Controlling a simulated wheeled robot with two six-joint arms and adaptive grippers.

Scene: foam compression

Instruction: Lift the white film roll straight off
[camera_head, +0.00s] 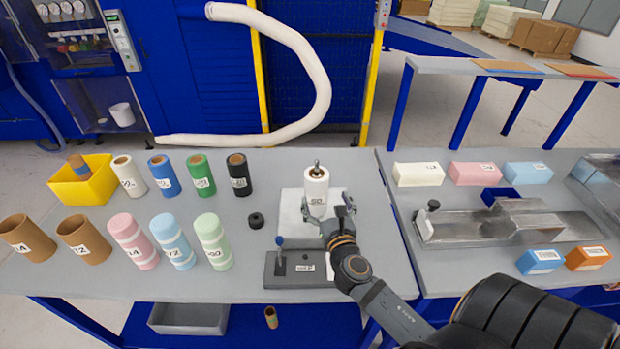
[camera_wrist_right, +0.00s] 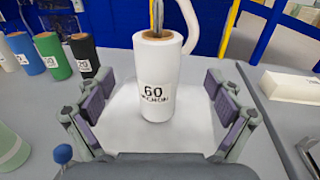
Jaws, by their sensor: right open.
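The white film roll (camera_head: 316,188) stands upright on a metal spindle over a white square base plate (camera_head: 291,210) on the table. In the right wrist view the roll (camera_wrist_right: 157,85) carries a label reading 60 micron, and the spindle (camera_wrist_right: 157,15) sticks out of its top. My right gripper (camera_head: 325,212) is at the roll's near side. In its wrist view the open right gripper (camera_wrist_right: 158,108) has one padded finger on each side of the roll, with clear gaps to both. My left gripper is not in view.
White, blue, green and black rolls (camera_head: 238,174) stand left of the plate, beside a yellow bin (camera_head: 82,180). Pink, blue and green rolls (camera_head: 212,241) stand nearer. A small black knob (camera_head: 256,220) and a dark block with a blue-topped pin (camera_head: 295,268) are close by.

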